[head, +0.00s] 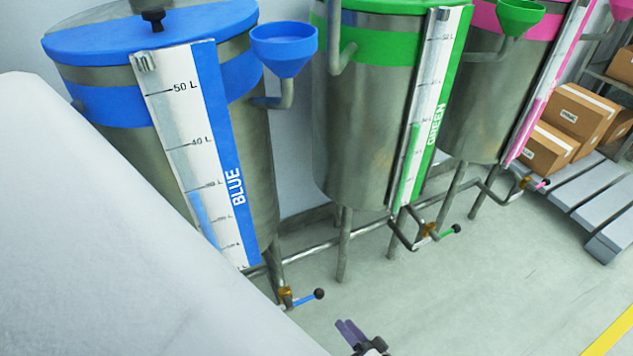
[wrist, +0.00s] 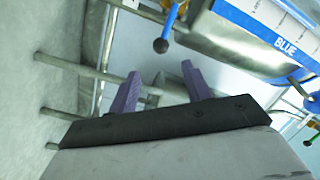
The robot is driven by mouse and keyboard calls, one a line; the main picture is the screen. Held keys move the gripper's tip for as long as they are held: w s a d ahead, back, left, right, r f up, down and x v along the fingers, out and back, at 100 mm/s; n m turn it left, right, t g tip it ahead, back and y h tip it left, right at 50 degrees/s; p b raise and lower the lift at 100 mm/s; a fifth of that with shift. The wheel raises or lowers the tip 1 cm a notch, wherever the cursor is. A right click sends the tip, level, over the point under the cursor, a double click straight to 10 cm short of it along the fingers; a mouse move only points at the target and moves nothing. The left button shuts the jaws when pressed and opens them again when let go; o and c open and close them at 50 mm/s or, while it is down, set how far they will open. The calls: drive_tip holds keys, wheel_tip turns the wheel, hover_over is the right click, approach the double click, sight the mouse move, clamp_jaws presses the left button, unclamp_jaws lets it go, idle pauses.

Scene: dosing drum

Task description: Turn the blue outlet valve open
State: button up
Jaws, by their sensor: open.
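The blue outlet valve (head: 286,295) has a brass body low on the pipe under the blue drum (head: 255,140). Its blue lever (head: 304,300) sticks out to the right and ends in a dark ball. In the wrist view the blue lever (wrist: 169,24) and its ball show at the top, beyond my fingers. My gripper (head: 350,330) shows at the bottom edge of the head view, right of and below the lever. In the wrist view my gripper (wrist: 158,75) has two purple fingers spread apart with nothing between them. It does not touch the lever.
A green drum (head: 365,130) and a pink-banded drum (head: 490,100) stand to the right, with a green lever (head: 447,231) and a pink lever. Steel pipes and legs run below the drums. Boxes (head: 560,120) lie on a pallet at far right. Floor right of my gripper is clear.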

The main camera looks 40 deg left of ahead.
drive_tip(key=a, duration=0.4)
drive_tip(key=w+a, duration=0.1)
drive_tip(key=a, duration=0.3)
drive_tip(key=w+a, duration=0.1)
drive_tip(key=a, duration=0.3)
drive_tip(key=shift+w+a, duration=0.1)
drive_tip(key=shift+w, duration=0.1)
clamp_jaws()
